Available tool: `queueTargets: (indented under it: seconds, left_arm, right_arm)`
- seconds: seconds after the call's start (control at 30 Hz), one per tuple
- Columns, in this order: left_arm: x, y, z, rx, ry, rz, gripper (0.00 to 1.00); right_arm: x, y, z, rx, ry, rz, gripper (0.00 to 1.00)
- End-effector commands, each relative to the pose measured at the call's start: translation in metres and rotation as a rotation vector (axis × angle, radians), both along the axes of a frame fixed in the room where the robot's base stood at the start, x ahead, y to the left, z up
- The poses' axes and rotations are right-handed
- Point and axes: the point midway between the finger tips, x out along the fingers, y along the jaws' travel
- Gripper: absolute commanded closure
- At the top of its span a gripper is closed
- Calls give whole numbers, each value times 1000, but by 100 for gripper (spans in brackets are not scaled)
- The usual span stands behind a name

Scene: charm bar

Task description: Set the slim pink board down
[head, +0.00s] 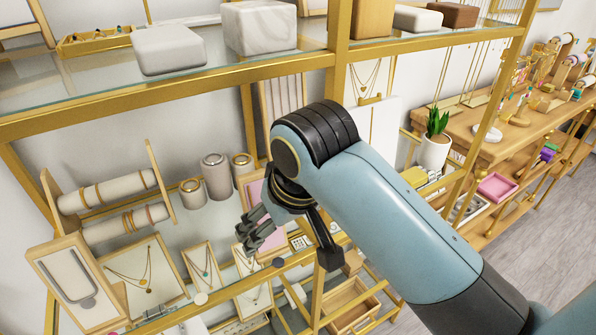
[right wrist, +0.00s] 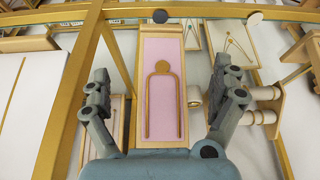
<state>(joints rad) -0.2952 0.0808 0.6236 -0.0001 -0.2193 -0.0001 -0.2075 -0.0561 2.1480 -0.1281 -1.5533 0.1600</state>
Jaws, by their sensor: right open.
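The slim pink board (right wrist: 162,55) has a light wooden frame and a tan necklace-shaped outline. In the right wrist view it lies between the two spread fingers of my right gripper (right wrist: 170,86), with gaps on both sides. In the head view the pink board (head: 255,193) is at the glass shelf, mostly hidden behind my right gripper (head: 256,232) and wrist. The right gripper is open and holds nothing. Whether the board's base rests fully on the shelf is hidden. My left gripper is not in view.
Necklace stands (head: 204,266) line the shelf's front left. Round grey canisters (head: 215,176) and a bracelet rack (head: 107,190) stand behind them. A gold post (head: 338,60) and the upper glass shelf (head: 200,85) bound the space. A potted plant (head: 435,145) is to the right.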

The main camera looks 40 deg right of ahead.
Motion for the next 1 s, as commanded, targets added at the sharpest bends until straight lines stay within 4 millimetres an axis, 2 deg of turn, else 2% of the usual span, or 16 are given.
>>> queueTargets:
  seconds: [0.03, 0.2, 0.37, 0.47, 0.57, 0.67, 0.7, 0.73, 0.8, 0.87, 0.9, 1.0]
  left_arm:
    - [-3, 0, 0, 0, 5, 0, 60]
    - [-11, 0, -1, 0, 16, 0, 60]
    - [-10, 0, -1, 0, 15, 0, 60]
    - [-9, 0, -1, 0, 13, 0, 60]
    - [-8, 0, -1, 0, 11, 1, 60]
    - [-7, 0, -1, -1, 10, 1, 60]
    - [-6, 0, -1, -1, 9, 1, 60]
    - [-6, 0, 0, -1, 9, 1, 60]
    - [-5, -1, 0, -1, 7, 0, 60]
    - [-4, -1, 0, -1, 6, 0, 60]
    - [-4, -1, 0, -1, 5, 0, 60]
    - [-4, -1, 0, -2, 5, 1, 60]
  right_arm:
    - [-14, 3, -1, 3, 3, 0, 5]
    - [-44, 10, 0, 3, 2, 0, 5]
    - [-59, 13, -2, 0, 1, 1, 5]
    - [-59, 15, -23, -6, 17, 22, 5]
    - [-58, 19, -76, -14, 50, 70, 5]
    - [-70, 20, -155, -20, 96, 128, 5]
    - [-80, 19, -188, -22, 114, 151, 5]
    - [-91, 17, -212, -23, 129, 166, 5]
    - [-121, 10, -265, -22, 164, 192, 5]
    - [-153, 1, -305, -21, 192, 207, 5]
    - [-175, -6, -327, -23, 209, 215, 5]
    - [-233, -25, -369, -28, 249, 222, 5]
